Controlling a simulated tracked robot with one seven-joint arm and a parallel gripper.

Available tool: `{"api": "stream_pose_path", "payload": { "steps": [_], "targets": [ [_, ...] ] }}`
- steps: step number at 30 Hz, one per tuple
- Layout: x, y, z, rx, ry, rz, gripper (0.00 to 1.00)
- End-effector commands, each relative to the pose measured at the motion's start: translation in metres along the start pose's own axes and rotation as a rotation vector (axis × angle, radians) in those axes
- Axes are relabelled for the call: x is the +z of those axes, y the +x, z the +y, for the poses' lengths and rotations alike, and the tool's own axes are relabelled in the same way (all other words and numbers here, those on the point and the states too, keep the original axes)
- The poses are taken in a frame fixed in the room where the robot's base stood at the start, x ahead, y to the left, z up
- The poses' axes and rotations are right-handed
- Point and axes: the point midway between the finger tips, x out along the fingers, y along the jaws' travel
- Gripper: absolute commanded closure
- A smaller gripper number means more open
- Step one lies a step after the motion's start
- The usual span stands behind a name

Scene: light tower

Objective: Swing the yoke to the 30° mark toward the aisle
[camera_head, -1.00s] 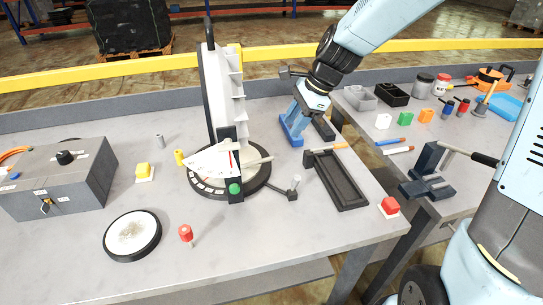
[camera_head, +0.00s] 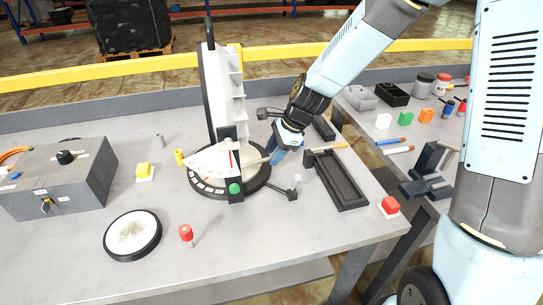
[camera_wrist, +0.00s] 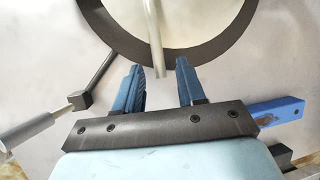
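The yoke (camera_head: 236,150) is a dark upright bracket carrying the tall white finned lamp head (camera_head: 227,95). It stands on a round dark base with a marked scale (camera_head: 207,185) and a red pointer; the degree figures are too small to read. A pale metal rod (camera_head: 255,161) sticks out from the yoke to the right. In the wrist view the rod (camera_wrist: 154,40) ends between the tips of my two blue fingers, with gaps either side. My gripper (camera_wrist: 158,72) is open and low beside the base; it also shows in the head view (camera_head: 274,155).
A black locking lever with a metal grip (camera_head: 295,182) juts from the base near my gripper. A black tray (camera_head: 338,180) and red button (camera_head: 390,205) lie to the right.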

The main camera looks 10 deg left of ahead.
Motion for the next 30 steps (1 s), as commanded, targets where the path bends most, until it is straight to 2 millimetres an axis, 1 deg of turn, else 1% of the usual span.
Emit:
{"api": "stream_pose_path", "payload": {
  "steps": [3, 6, 17, 27, 30],
  "targets": [
    [0.0, 0.011, 0.0, 0.001, 0.0, -0.001, 0.6],
    [0.001, 0.016, 0.0, 0.001, -0.001, -0.001, 0.6],
    [0.0, 0.019, 0.0, 0.0, 0.0, 0.0, 0.6],
    [0.0, 0.018, 0.0, 0.0, 0.0, 0.0, 0.92],
    [0.0, 0.018, 0.0, 0.0, 0.0, 0.0, 1.0]
  ]
}}
